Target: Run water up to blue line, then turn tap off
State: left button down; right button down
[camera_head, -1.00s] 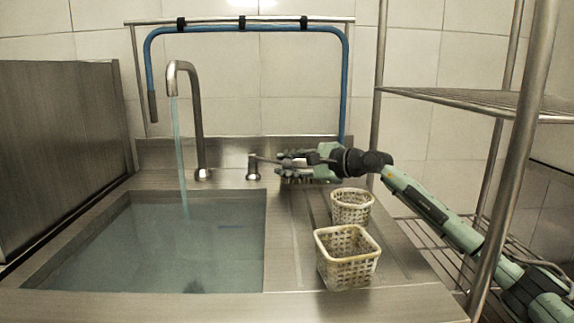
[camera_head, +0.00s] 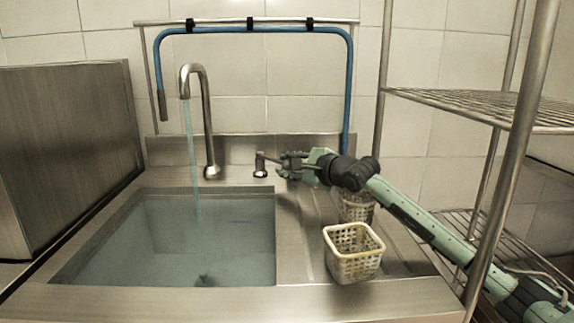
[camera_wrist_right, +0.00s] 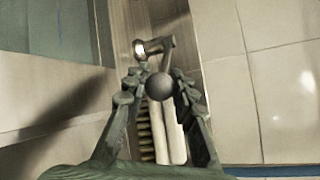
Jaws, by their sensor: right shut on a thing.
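The curved metal tap (camera_head: 207,120) stands behind the sink (camera_head: 130,212). A thin bluish stream (camera_head: 190,140) runs from it into greenish-grey water (camera_head: 165,255) in the basin. A short, faint blue line (camera_head: 238,221) shows near the basin's back right; I cannot tell exactly how the water stands against it. The tap's lever (camera_head: 272,158) points right from a small metal base. My right gripper (camera_head: 284,166) is shut on the lever's end. In the right wrist view its fingers (camera_wrist_right: 158,92) flank the lever's round knob (camera_wrist_right: 160,87). My left gripper is not in view.
A square perforated basket (camera_head: 354,268) stands on the drainboard right of the basin. Another basket (camera_head: 356,210) is partly hidden behind my right arm. A wire shelf rack (camera_head: 470,105) stands at right. A blue hose (camera_head: 250,30) hangs on the back wall rail.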

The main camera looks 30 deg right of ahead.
jog(key=shift+a+f, duration=0.1)
jog(key=c, duration=1.2)
grip_release()
notch_tip(320, 180, up, 10)
jog(key=shift+r, duration=0.1)
